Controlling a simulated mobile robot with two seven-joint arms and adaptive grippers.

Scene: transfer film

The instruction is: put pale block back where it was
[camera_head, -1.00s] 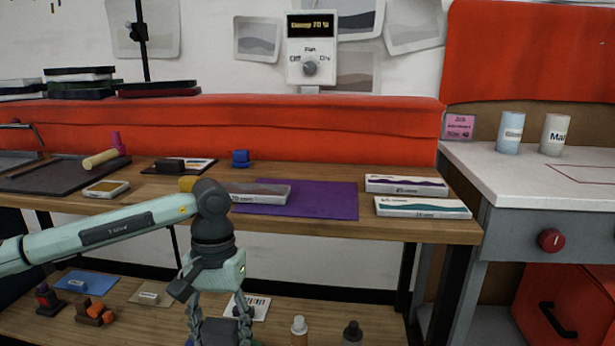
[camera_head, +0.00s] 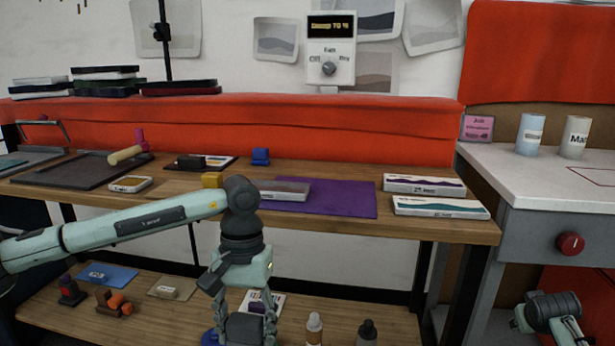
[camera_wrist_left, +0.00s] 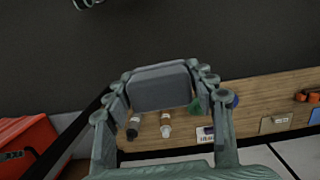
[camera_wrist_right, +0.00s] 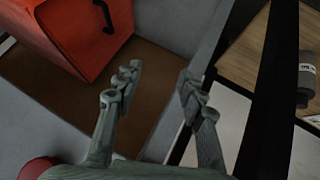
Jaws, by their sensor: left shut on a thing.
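My left gripper (camera_head: 245,328) hangs low in front of the lower shelf. In the left wrist view its fingers (camera_wrist_left: 160,88) are shut on a grey block (camera_wrist_left: 158,86), held clear of the shelf. A small pale block (camera_head: 166,292) lies on a beige card on the lower shelf; it also shows in the left wrist view (camera_wrist_left: 275,121). Another small light block (camera_head: 97,276) lies on a blue card to its left. I cannot tell which block the task names. My right gripper (camera_wrist_right: 157,88) is open and empty beside the red cabinet.
The lower shelf (camera_head: 60,318) also holds orange and dark shapes (camera_head: 114,303), a white card (camera_head: 274,297) and two bottles (camera_head: 314,328). Above is the wooden bench (camera_head: 400,228) with a purple mat (camera_head: 340,198) and long boxes. A red cabinet (camera_wrist_right: 75,35) stands right.

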